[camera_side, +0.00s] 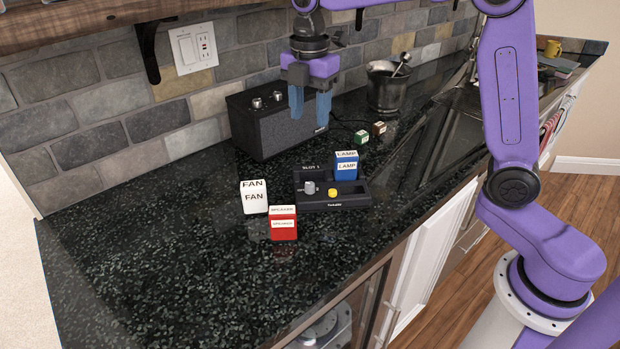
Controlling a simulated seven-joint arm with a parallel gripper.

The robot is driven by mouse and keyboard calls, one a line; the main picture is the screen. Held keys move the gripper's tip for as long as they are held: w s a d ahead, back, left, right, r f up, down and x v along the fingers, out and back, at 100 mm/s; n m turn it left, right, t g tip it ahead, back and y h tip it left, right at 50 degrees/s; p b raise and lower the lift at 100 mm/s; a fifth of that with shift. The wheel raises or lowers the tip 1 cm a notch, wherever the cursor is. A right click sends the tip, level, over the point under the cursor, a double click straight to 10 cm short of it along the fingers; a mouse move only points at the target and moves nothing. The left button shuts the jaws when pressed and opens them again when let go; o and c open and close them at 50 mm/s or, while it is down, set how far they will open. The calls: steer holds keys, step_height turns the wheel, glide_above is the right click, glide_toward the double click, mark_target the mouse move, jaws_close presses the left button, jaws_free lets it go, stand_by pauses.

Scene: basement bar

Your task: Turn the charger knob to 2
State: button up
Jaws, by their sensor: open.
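The black charger (337,206) sits on the dark counter, with a label reading SLOT 1 at its back. A grey knob (309,188) is on its left part, and a yellow round piece (332,192) is just right of the knob. The knob's setting is too small to read. A blue block marked LAMP (346,167) stands at the charger's back right. My gripper (310,104) points down with its blue fingers apart and nothing between them. In the picture it is above the charger and in front of the black speaker box, apart from the knob.
A white FAN block (254,197) and a red block (283,224) stand left and front of the charger. The speaker box (272,125) is behind, by the tiled wall. Small green (361,137) and brown (379,128) blocks and a metal bucket (386,92) are farther back. The front left counter is clear.

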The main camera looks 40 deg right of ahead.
mark_target(310, 183)
step_height(310, 183, down, 17)
steer(key=shift+f, duration=0.1)
stand_by(0.4)
jaws_close()
